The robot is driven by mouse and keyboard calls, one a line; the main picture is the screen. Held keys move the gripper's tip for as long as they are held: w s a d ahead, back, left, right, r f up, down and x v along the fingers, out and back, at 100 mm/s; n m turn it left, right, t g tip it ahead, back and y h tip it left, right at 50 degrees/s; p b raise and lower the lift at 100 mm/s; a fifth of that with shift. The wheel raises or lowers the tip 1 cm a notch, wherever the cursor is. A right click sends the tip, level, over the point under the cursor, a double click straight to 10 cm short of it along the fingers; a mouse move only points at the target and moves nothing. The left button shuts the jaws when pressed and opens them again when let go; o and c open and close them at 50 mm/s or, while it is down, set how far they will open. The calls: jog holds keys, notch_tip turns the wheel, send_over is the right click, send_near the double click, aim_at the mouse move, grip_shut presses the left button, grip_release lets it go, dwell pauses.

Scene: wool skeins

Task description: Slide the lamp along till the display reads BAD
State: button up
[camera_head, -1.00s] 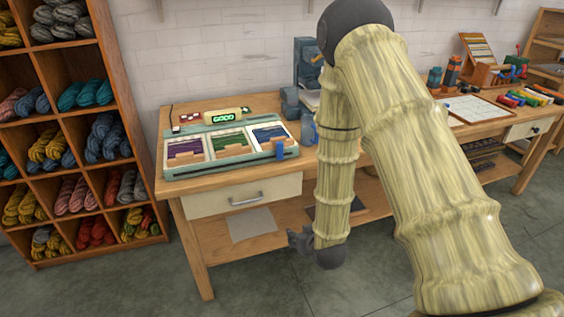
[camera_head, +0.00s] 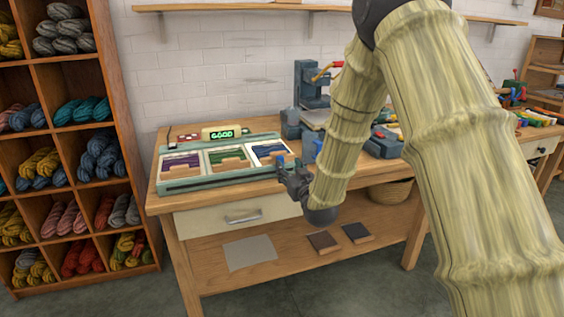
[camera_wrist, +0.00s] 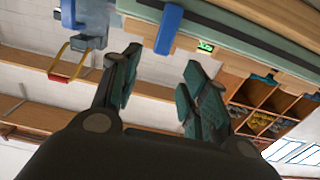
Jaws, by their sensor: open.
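The display (camera_head: 222,134) is a cream box with green letters reading GOOD, behind the teal frame (camera_head: 185,184). The frame holds purple, green and blue panels side by side. A blue upright piece (camera_wrist: 168,30) at the frame's front shows in the wrist view; I cannot tell for sure that it is the lamp's handle. In the head view my gripper mostly hides it. My gripper (camera_head: 284,167) is at the frame's front right corner. In the wrist view my gripper (camera_wrist: 162,88) is open and empty, with the blue piece beyond the fingertips.
The wooden bench (camera_head: 160,205) has a drawer (camera_head: 240,215) under the frame. A blue-grey machine (camera_head: 308,90) stands right of the frame. A shelf of wool skeins (camera_head: 75,150) is at the left. Free floor lies in front of the bench.

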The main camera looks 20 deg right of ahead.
aim_at(281, 158)
jog(key=w, duration=0.7)
jog(key=shift+w+a, duration=0.15)
jog(key=shift+w, duration=0.1)
grip_shut()
